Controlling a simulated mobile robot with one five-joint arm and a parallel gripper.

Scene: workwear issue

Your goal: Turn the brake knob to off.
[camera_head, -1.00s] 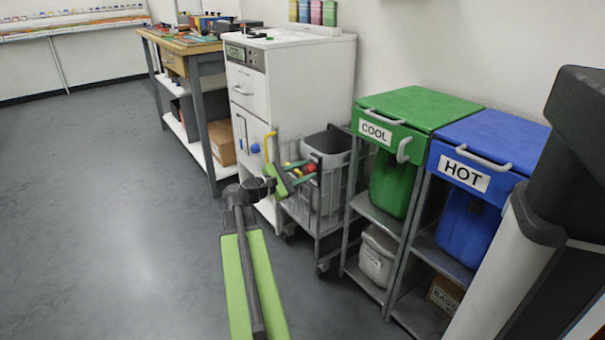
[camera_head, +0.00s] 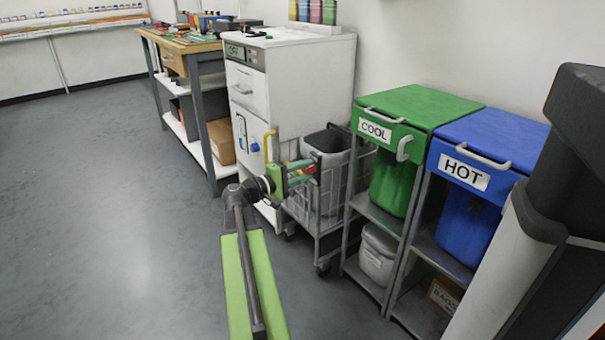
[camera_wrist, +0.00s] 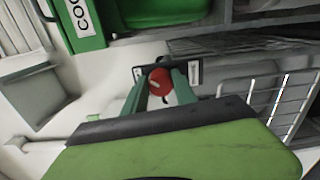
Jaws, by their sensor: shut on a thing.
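The brake knob (camera_wrist: 160,78) is a round red knob on a dark plate with a pale label on each side, seen at the top middle of the wrist view. My gripper (camera_wrist: 161,88) has one green finger on each side of it and is shut on it. In the head view my gripper (camera_head: 302,174) reaches the front of the wire cart (camera_head: 323,218). The fingers cover most of the knob there. I cannot read the plate's labels or tell which setting the knob is at.
A grey bin (camera_head: 333,142) sits in the cart. A white cabinet (camera_head: 303,85) with a yellow handle stands behind. The green COOL bin (camera_head: 420,106) and blue HOT bin (camera_head: 495,140) stand on racks at the right. The floor (camera_head: 110,220) at the left is clear.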

